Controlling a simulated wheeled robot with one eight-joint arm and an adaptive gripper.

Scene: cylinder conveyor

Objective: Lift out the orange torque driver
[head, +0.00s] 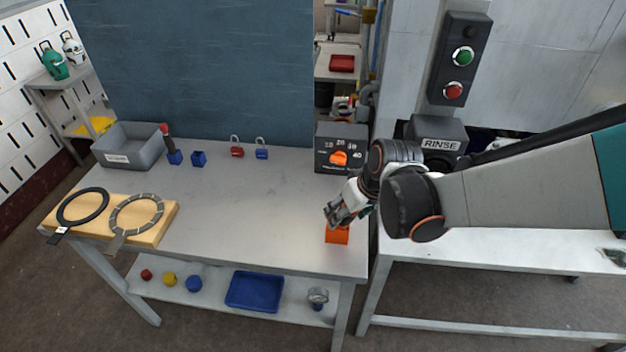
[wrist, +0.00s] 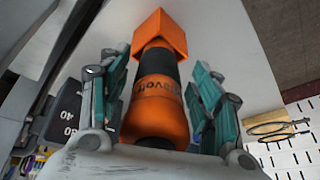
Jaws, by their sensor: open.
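The orange torque driver (wrist: 157,108) fills the middle of the wrist view, with an orange body, a black band and partly legible dark lettering. Its far end meets an orange square holder (wrist: 160,33), and it appears to stand in it. In the head view the holder (head: 337,236) is at the right front of the grey workbench; the driver is hidden there by my gripper. My gripper (head: 335,213) is open just above the holder. In the wrist view its teal fingers stand on either side of the driver, with gaps visible.
A dial box (head: 340,148) with an orange knob stands behind my gripper on the workbench (head: 250,210). At the left are a grey bin (head: 128,157) and a wooden board (head: 170,220) with two rings. Padlocks (head: 262,152) stand at the back. The bench's middle is clear.

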